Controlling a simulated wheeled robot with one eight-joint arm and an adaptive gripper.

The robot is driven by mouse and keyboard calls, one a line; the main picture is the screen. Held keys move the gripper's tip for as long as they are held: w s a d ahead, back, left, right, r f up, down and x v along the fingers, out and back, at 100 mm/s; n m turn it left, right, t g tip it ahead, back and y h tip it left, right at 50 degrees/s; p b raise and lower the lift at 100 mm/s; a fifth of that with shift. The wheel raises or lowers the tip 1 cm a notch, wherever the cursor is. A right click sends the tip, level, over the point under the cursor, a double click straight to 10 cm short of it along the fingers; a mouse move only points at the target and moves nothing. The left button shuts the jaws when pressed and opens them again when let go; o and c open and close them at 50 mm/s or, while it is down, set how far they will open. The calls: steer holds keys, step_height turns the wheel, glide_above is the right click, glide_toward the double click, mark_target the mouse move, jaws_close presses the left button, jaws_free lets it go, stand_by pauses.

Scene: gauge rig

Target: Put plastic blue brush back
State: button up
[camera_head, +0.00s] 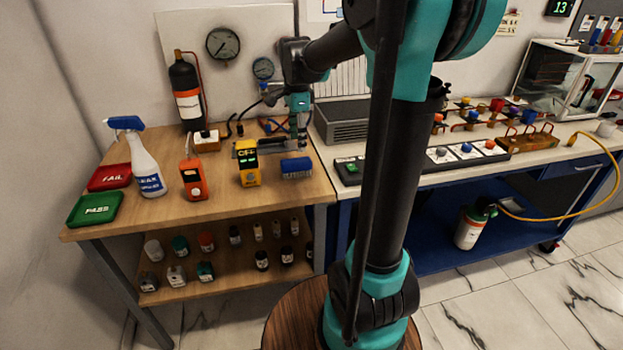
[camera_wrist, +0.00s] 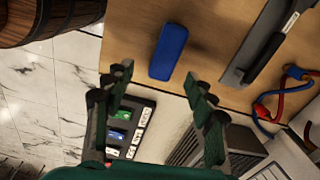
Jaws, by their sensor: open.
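The blue brush (camera_head: 296,168) lies on the wooden bench top near its right front edge, with pale bristles showing along its lower side. In the wrist view its smooth blue back (camera_wrist: 169,52) faces up, beyond and between my fingertips. My gripper (camera_head: 297,132) is above the back right of the bench, behind the brush and apart from it. In the wrist view my gripper (camera_wrist: 158,90) has its two fingers spread wide with nothing between them. I cannot tell which spot is the brush's own place.
A yellow meter (camera_head: 247,164), an orange device (camera_head: 193,178) and a spray bottle (camera_head: 146,165) stand left of the brush. Red (camera_head: 110,177) and green (camera_head: 95,208) trays lie at the left. A grey box (camera_head: 342,122) and a button panel (camera_head: 420,164) are to the right.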

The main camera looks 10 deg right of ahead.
steer(key=s+d+f+n+t, duration=0.1)
steer(key=s+f+n+t, duration=0.1)
steer(key=s+f+n, duration=0.6)
steer(key=s+d+f+n+t, duration=0.1)
steer(key=s+d+f+n, duration=0.1)
steer(key=s+f+n, duration=0.5)
steer(key=s+n, duration=0.1)
steer(key=s, duration=0.4)
steer(key=shift+s+d+f+n+t, duration=0.25)
steer(key=shift+s+f+n+t, duration=0.05)
steer(key=shift+f+t, duration=0.1)
steer(key=shift+c, duration=0.5)
